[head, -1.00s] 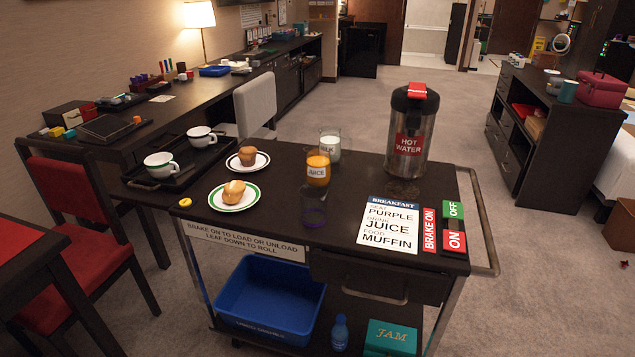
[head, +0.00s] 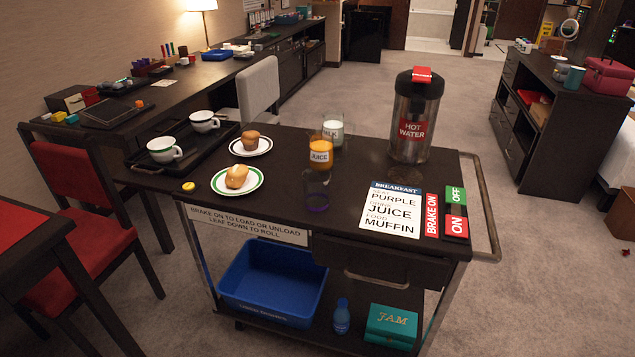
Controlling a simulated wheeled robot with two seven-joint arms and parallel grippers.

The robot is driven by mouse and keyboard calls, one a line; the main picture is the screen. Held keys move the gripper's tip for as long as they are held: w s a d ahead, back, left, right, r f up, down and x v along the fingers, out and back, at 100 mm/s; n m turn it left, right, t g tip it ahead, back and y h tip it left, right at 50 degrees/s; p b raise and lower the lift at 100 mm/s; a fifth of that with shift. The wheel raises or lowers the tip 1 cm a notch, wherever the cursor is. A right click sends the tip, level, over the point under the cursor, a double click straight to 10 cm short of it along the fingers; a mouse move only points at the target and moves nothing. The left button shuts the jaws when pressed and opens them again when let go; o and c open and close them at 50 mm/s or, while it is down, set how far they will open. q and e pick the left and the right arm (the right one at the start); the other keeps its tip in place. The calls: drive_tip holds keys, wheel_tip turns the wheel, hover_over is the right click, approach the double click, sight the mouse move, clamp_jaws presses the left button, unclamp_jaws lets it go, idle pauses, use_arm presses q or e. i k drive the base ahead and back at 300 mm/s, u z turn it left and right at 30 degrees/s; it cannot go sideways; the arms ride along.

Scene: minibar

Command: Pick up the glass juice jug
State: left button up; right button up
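The glass juice jug (head: 321,154) holds orange juice and has a white JUICE label. It stands upright near the middle of the dark cart top (head: 290,222). A glass jug of milk (head: 334,130) stands just behind it, and an empty clear glass with a purplish base (head: 317,190) stands just in front. The glass overlaps the juice jug's lower part in the picture. Neither of my grippers shows in the head view.
A tall HOT WATER urn (head: 415,115) stands right of the jugs. A breakfast card (head: 391,210) and brake signs (head: 444,212) lie at the right. Muffin plates (head: 237,180) and a cup tray (head: 185,160) are left. A red chair (head: 75,245) stands beside the cart.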

sight(321, 142)
drive_tip(key=u, duration=1.25)
drive_tip(key=i, duration=1.1)
drive_tip(key=z, duration=2.75)
